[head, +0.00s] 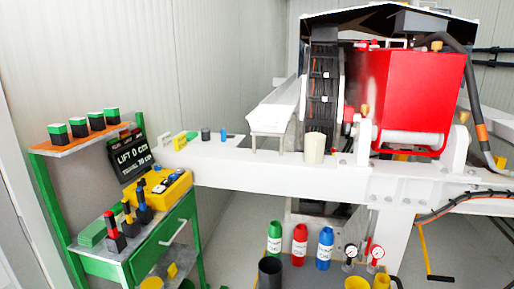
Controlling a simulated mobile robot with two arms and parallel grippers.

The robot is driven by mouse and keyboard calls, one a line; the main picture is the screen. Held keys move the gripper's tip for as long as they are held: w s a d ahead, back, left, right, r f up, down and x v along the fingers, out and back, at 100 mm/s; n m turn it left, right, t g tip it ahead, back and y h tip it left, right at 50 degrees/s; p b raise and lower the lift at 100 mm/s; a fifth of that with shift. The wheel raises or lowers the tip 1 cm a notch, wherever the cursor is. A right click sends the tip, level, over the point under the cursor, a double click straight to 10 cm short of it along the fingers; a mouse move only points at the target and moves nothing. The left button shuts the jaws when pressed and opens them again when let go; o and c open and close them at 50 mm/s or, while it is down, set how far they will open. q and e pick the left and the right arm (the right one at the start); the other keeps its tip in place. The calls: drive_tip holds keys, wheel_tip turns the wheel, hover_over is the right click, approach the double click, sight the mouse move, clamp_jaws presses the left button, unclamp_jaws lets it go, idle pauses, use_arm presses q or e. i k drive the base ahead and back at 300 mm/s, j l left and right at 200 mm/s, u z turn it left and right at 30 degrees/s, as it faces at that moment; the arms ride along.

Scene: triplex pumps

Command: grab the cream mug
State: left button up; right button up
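A cream mug (314,148) stands upright on the white beam (280,178) in the head view, right of centre, in front of the black wheel-like part of the pump. No handle can be made out on it from here. Neither of my grippers shows in the head view, so nothing is seen near or around the mug.
The red pump housing (415,95) stands behind and right of the mug. Small items, including a blue one (223,135), sit left along the beam. A green cart (185,232) with a yellow box (165,188) stands at left. Coloured bottles, like the red one (299,245), stand below.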

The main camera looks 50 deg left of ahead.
sight(315, 142)
drive_tip(key=u, duration=1.35)
drive_tip(key=i+l, duration=0.15)
drive_tip(key=l, duration=0.15)
drive_tip(key=i+l+u, duration=0.1)
drive_tip(key=l, duration=0.15)
